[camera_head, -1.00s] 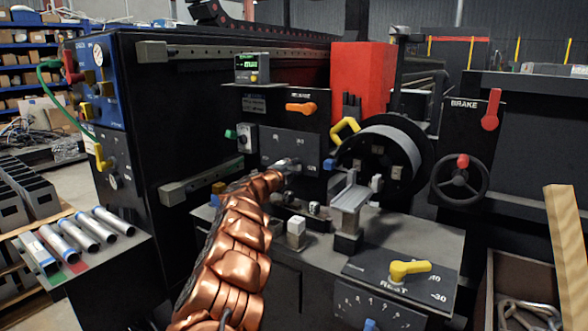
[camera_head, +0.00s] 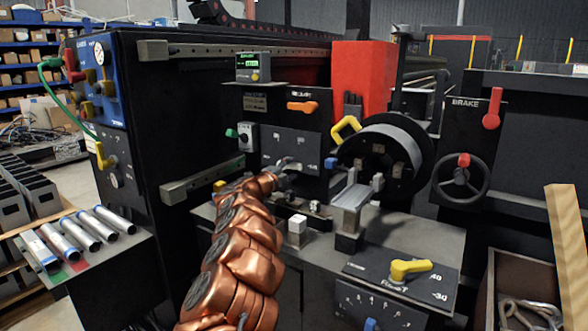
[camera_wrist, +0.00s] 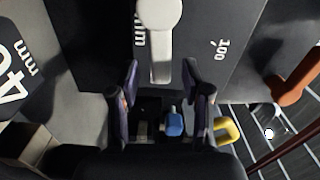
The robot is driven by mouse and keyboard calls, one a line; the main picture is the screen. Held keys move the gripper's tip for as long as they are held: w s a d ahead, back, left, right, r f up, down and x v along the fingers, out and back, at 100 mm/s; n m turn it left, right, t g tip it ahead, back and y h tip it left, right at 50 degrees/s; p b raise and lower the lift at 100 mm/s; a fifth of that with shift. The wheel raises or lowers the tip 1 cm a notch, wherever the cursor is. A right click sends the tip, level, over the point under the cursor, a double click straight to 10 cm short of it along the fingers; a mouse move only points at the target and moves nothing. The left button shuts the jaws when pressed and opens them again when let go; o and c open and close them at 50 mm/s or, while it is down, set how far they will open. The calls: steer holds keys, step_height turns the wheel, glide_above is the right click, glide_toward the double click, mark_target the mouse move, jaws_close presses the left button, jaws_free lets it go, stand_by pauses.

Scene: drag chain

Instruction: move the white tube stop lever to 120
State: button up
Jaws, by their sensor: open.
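The white lever (camera_wrist: 159,45) shows in the wrist view on a dark panel with "100" and "mm" markings. Its round hub is at the top and its arm points down toward my gripper. My gripper (camera_wrist: 160,70) is open, with one dark finger on each side of the lever's lower end and visible gaps between. I cannot tell how deep the fingers reach around it. In the head view my gripper (camera_head: 282,178) is at the lower part of the dark dial panel (camera_head: 306,143), where the lever is small and partly hidden.
A blue knob (camera_head: 330,164), a yellow handle (camera_head: 346,128) and a reel (camera_head: 412,150) are to the right. A green-lit display box (camera_head: 252,67) is above. A small white block (camera_head: 297,224) stands on the bench below.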

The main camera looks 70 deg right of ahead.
steer(key=w+a, duration=0.1)
steer(key=a, duration=0.7)
steer(key=shift+w+a, duration=0.25)
steer(key=shift+a, duration=0.1)
steer(key=shift+r, duration=0.1)
steer(key=shift+c, duration=0.4)
